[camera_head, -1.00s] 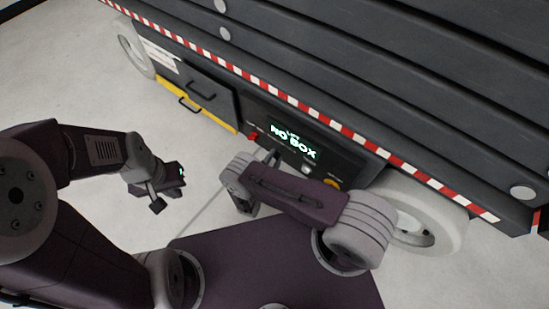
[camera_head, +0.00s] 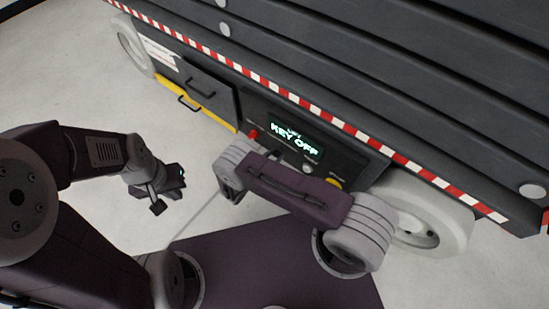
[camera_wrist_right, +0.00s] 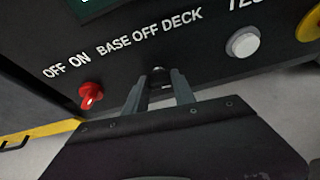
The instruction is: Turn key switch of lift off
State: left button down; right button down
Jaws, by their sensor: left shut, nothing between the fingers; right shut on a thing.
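The lift's control panel shows a lit display (camera_head: 294,138) reading KEY OFF in the head view. In the right wrist view the key switch (camera_wrist_right: 158,72) sits below the label BASE OFF DECK, and my right gripper (camera_wrist_right: 160,86) is shut on it. The fingers cover much of it, so its exact angle is hard to tell. In the head view my right wrist hides the switch and the right fingertips. My left gripper (camera_head: 170,191) is shut and empty, held over the floor away from the panel.
A red switch (camera_wrist_right: 91,95) below OFF ON is left of the right fingers. A white button (camera_wrist_right: 243,43) and a yellow button (camera_wrist_right: 310,25) are to their right. The lift's wheel (camera_head: 425,222) stands right of the panel. Floor near my left gripper is clear.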

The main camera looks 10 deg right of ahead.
jog(key=shift+n+g+b, duration=0.3)
jog(key=shift+n+g, duration=0.1)
dwell(0.3)
jog(key=c, duration=1)
grip_release()
jog(key=shift+c, duration=0.2)
jog(key=p+v, duration=0.3)
jog(key=v, duration=0.6)
jog(key=shift+f+p, duration=0.15)
jog(key=shift+p, duration=0.25)
jog(key=shift+a, duration=0.1)
